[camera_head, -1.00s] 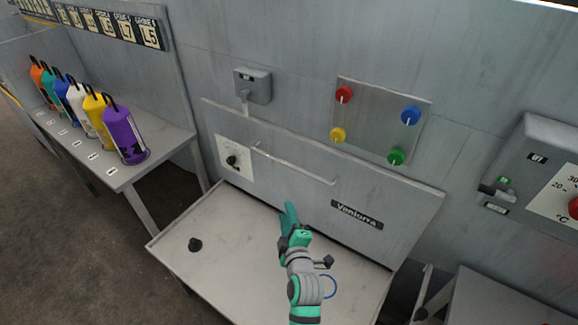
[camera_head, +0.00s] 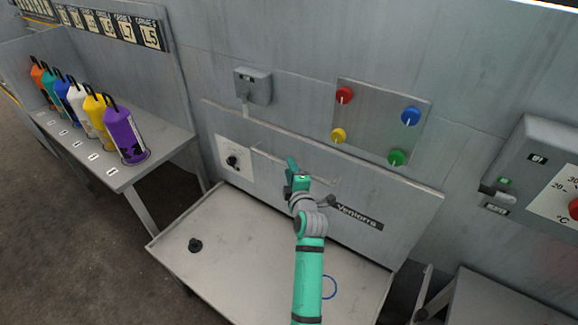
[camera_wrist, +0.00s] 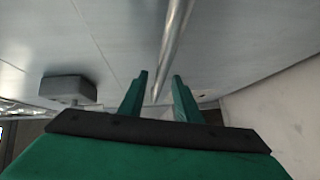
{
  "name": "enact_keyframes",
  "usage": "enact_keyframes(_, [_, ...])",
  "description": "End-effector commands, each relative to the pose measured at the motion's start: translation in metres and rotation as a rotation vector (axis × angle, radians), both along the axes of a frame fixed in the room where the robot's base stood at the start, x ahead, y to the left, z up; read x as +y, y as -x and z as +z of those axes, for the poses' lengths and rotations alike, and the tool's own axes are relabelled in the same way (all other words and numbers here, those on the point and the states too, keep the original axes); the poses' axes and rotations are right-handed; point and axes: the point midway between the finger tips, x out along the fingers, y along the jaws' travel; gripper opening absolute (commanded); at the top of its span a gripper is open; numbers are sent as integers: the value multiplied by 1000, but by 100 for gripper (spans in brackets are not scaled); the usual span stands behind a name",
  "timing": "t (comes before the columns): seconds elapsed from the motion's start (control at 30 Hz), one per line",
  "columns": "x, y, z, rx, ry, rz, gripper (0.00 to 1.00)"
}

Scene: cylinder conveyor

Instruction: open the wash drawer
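The wash drawer is a grey front panel (camera_head: 405,200) with a long silver bar handle (camera_head: 268,156) and a dark name plate (camera_head: 357,214). It looks shut. My gripper (camera_head: 293,168) is at the middle of the handle and hides part of it. In the wrist view, the handle (camera_wrist: 172,45) runs lengthwise down to the gap between my two green fingers (camera_wrist: 160,98). The fingers are apart, one on each side of the bar's line. I cannot tell whether they touch it.
Coloured knobs (camera_head: 338,135) sit on a plate above. A dial plate (camera_head: 233,158) is left of the handle. Several coloured cylinders (camera_head: 123,135) stand on the left shelf.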

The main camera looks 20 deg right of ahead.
Motion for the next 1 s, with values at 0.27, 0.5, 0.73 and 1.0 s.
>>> enact_keyframes(0.27, [-3, -23, -3, 0, -1, -1, 30])
enact_keyframes(0.5, [-3, -24, -4, 0, -1, 0, 30])
enact_keyframes(0.73, [-1, -24, -4, 0, 0, 1, 0])
enact_keyframes(1.0, [-3, -23, -4, 0, -1, -3, 0])
